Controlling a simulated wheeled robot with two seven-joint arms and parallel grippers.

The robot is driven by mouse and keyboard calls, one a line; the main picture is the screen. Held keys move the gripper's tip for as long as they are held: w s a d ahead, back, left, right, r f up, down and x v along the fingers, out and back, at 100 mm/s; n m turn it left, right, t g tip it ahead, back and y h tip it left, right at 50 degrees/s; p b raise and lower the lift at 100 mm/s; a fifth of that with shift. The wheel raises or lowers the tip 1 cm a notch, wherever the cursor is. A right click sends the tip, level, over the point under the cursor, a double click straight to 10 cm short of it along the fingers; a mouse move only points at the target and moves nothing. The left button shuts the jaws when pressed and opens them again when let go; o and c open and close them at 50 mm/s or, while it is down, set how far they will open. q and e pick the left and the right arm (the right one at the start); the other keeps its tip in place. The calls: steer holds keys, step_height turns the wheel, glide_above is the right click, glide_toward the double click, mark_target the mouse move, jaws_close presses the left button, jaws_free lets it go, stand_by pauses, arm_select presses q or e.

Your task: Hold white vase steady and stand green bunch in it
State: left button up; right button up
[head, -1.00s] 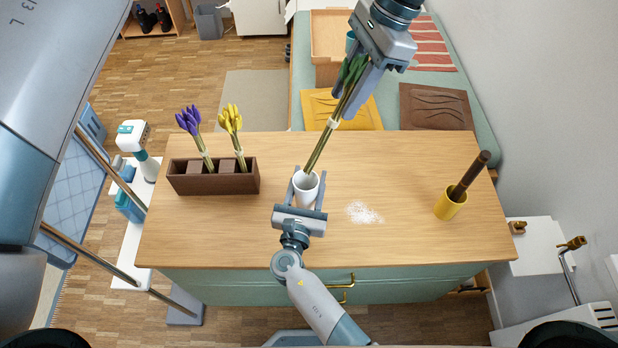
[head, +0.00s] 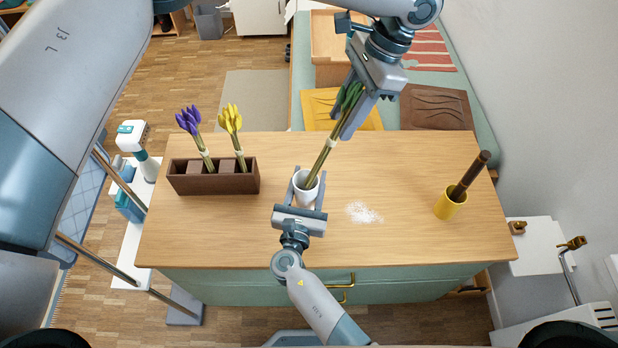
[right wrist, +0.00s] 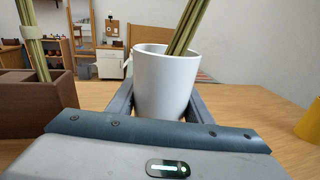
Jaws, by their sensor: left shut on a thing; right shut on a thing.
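The white vase (head: 306,192) stands upright on the wooden table. My right gripper (head: 307,180) is shut on it, one finger at each side; the right wrist view shows the vase (right wrist: 165,88) between the fingers. My left gripper (head: 349,110) is above and behind the vase, shut on the green bunch (head: 321,160) near its leafy top. The bunch is tilted, its top leaning to the right and away. In the right wrist view its stems (right wrist: 188,28) pass into the vase mouth. Their lower ends are hidden behind the vase's front wall.
A brown holder (head: 214,184) with purple and yellow bunches stands at left on the table (head: 400,175). A white patch (head: 363,213) lies right of the vase. A yellow cup (head: 447,207) with a dark stick is at far right.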

mark_target(355, 91)
arm_select(q)
steer(key=shift+f, duration=0.9)
steer(key=o, duration=1.4)
steer(key=v, duration=1.2)
